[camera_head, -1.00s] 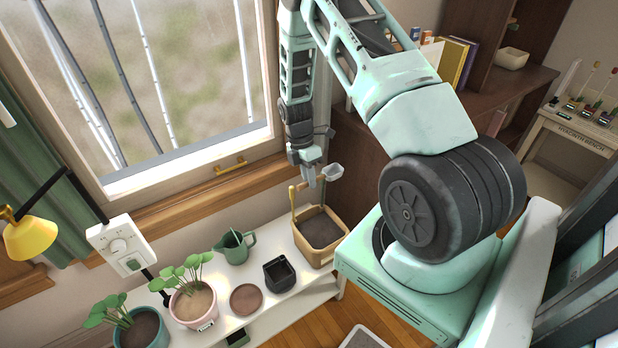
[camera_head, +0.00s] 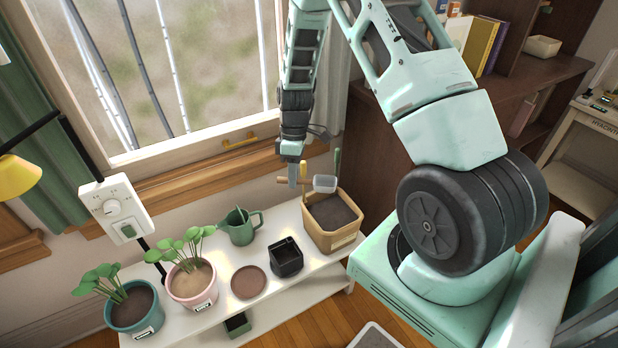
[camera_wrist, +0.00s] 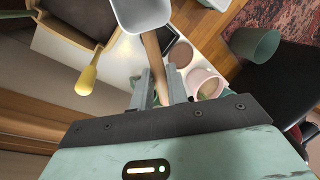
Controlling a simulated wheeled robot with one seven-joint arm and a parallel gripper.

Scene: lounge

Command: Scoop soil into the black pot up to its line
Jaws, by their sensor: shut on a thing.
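The black pot (camera_head: 285,257) stands on the white bench; its inside looks dark, and I cannot make out its line. The tan soil bin (camera_head: 345,240) stands to its right, with dark soil (camera_head: 331,211) in it. My gripper (camera_head: 292,181) is shut on the wooden handle of a scoop, above the bench between pot and bin. The scoop's pale grey head (camera_head: 325,184) juts right, over the bin's back left side. In the wrist view the handle (camera_wrist: 152,55) runs up from the fingers to the head (camera_wrist: 145,13); I see no soil on it.
A yellow-handled tool (camera_head: 304,184) and a green-handled one (camera_head: 337,160) stand up at the bin. A brown saucer (camera_head: 248,282), pink plant pot (camera_head: 193,287), teal plant pot (camera_head: 133,310) and green watering can (camera_head: 241,228) share the bench. The window wall is close behind.

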